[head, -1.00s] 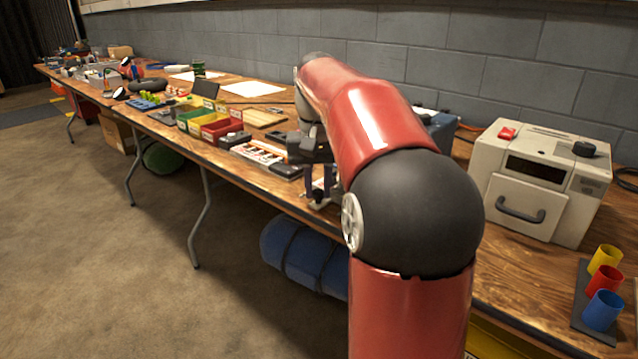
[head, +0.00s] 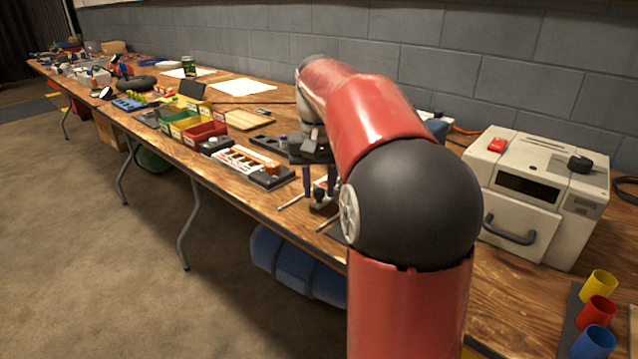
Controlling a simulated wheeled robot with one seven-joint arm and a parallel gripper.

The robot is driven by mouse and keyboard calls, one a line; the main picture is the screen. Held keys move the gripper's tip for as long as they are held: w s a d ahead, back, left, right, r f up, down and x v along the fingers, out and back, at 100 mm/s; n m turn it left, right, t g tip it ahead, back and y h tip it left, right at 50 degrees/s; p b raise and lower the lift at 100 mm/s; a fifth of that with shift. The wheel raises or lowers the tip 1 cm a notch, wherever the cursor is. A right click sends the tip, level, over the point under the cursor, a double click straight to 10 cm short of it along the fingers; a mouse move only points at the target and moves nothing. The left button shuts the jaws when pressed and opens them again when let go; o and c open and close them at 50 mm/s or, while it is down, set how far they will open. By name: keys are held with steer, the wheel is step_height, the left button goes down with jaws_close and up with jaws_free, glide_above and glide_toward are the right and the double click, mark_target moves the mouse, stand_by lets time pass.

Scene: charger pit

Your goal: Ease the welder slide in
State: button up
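My gripper (head: 318,185) hangs over the front part of the bench, beyond my red arm, with its two dark fingers pointing down and visibly apart. A small dark fixture with metal rods (head: 291,201) and a red and black part lies at and below the fingertips. I cannot tell whether the fingers touch it; my arm hides its right side. I cannot make out for certain which part is the welder slide. A beige machine (head: 537,190) stands on the right of the bench, with a red button, black knob, dark window and handled front panel.
Yellow, red and blue cups (head: 595,308) stand at the lower right. A grey block wall (head: 420,60) backs the bench. The floor to the left is clear.

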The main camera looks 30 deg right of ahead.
steer(key=shift+r+p, duration=0.8)
steer(key=shift+r, duration=3.1)
